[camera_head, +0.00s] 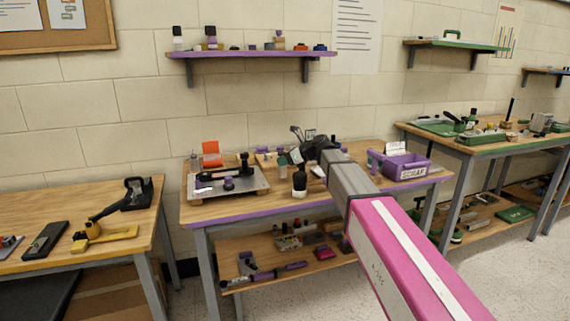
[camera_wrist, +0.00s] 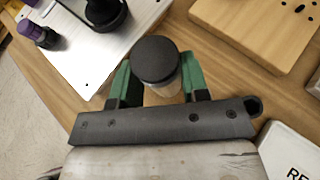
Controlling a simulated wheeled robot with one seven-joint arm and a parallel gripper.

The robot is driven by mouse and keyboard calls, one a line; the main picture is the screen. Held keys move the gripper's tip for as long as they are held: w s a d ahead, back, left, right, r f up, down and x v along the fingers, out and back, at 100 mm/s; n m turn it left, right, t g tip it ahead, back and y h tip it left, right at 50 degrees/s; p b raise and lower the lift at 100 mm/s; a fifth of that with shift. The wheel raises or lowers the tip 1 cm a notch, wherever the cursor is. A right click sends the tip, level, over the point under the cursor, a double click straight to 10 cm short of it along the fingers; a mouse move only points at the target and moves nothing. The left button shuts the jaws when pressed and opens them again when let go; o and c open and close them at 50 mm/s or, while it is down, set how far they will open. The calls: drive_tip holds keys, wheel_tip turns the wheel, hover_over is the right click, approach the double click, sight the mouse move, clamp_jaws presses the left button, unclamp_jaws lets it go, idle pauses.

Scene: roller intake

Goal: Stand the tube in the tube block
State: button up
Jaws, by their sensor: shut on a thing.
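My gripper (camera_wrist: 157,88) is shut on a round, dark-capped thing (camera_wrist: 158,60) with a pale, clear-looking body below the cap, which I take to be the tube. The cap stands between the two green fingers, and its lower end is hidden. In the head view my dark gripper (camera_head: 318,148) is over the purple-edged bench, and I cannot make out the held thing there. A pale wooden block (camera_wrist: 250,38) with several dark holes lies ahead to the right in the wrist view. I cannot tell if it is the tube block.
A metal plate (camera_wrist: 75,52) with a black stand lies to the left of the gripper. A dark bottle (camera_head: 300,182) stands near the front of the bench. A purple bin (camera_head: 404,168) is at the right. Bare bench top shows between plate and block.

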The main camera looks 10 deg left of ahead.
drive_tip(key=shift+r, duration=1.9)
